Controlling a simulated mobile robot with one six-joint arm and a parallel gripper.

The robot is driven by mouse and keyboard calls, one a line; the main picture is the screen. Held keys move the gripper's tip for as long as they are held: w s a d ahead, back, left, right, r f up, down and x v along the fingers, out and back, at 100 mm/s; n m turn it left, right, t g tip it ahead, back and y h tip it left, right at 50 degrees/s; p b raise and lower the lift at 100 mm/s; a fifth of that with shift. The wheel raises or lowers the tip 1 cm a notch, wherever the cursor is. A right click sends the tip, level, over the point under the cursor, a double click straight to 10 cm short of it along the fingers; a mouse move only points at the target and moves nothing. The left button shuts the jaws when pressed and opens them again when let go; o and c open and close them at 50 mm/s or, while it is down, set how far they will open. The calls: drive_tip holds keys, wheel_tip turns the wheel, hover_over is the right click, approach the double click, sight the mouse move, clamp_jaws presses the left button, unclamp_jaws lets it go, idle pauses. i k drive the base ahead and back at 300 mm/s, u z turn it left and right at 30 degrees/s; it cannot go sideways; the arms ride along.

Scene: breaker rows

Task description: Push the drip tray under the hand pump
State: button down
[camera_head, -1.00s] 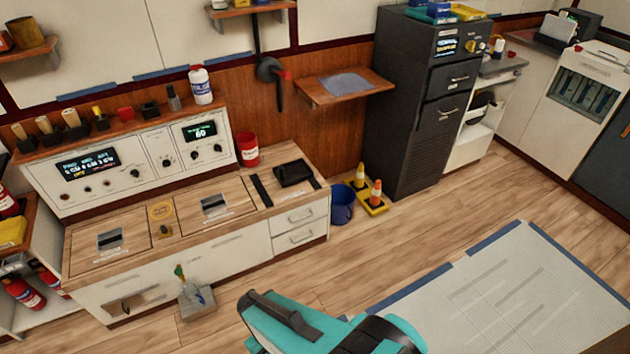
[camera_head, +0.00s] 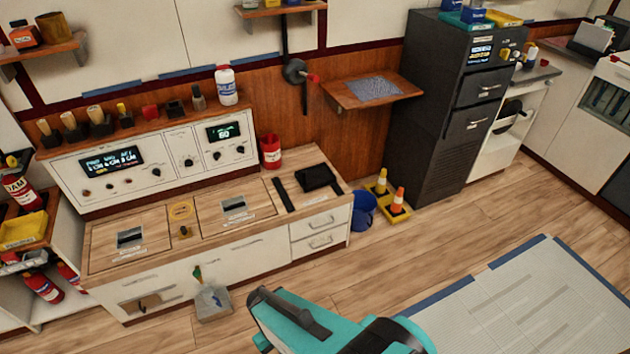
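A dark wall fitting with a round body and a red-tipped handle (camera_head: 295,72) hangs on a vertical pipe against the wood panel; it looks like the hand pump. To its right, a wooden wall shelf (camera_head: 408,84) carries a flat grey mesh-like piece (camera_head: 374,88), which may be the drip tray; I cannot be sure. It is beside the pump, not below it. A black flat item (camera_head: 317,177) lies on the counter below the pump. My teal and black arm shows at the bottom edge, apart from all these. My gripper's fingers are not seen.
A wooden counter (camera_head: 154,221) with a control panel runs along the left wall. A red can (camera_head: 270,151) stands on it. Open floor lies in front.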

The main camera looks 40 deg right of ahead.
sight(316, 176)
drive_tip(key=z, duration=0.2)
drive_tip(key=i, duration=1.4)
drive_tip(key=u, duration=0.35)
